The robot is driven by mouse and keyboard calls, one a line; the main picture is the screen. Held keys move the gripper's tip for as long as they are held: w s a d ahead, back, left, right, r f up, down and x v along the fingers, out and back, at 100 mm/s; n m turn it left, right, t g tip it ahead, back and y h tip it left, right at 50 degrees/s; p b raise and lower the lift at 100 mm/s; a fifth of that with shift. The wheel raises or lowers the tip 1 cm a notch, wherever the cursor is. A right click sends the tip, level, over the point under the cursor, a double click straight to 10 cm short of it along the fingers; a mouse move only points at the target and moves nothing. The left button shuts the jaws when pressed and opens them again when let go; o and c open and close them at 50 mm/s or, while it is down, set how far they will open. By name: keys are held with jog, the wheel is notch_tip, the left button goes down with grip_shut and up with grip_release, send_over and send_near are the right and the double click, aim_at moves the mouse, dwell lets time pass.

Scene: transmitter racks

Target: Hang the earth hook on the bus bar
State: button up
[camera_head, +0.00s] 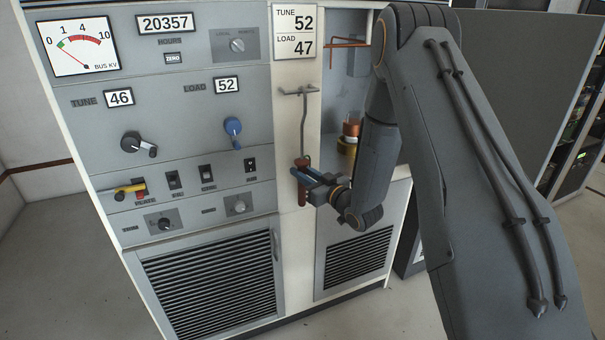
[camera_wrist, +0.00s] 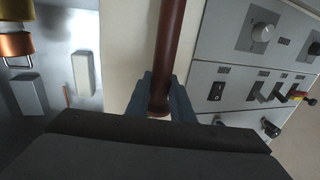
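The earth hook (camera_head: 305,125) is a thin grey rod with a bent top and a dark red handle. It stands upright in front of the cream panel strip, its top at a small bracket; whether it rests there is too small to tell. My gripper (camera_head: 309,184) is at the handle, its blue fingers on either side. In the wrist view, the red handle (camera_wrist: 166,45) runs between the fingers (camera_wrist: 160,98), which appear to touch it near its lower end. The copper bus bar (camera_head: 347,43) is inside the open compartment to the right, partly hidden by my arm.
The grey control panel (camera_head: 190,90) with knobs and switches lies left of the hook. A copper and brass part (camera_head: 348,145) sits low in the open compartment, also visible in the wrist view (camera_wrist: 15,43). Vented doors (camera_head: 215,285) are below. Floor at the left is clear.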

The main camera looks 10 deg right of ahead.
grip_shut()
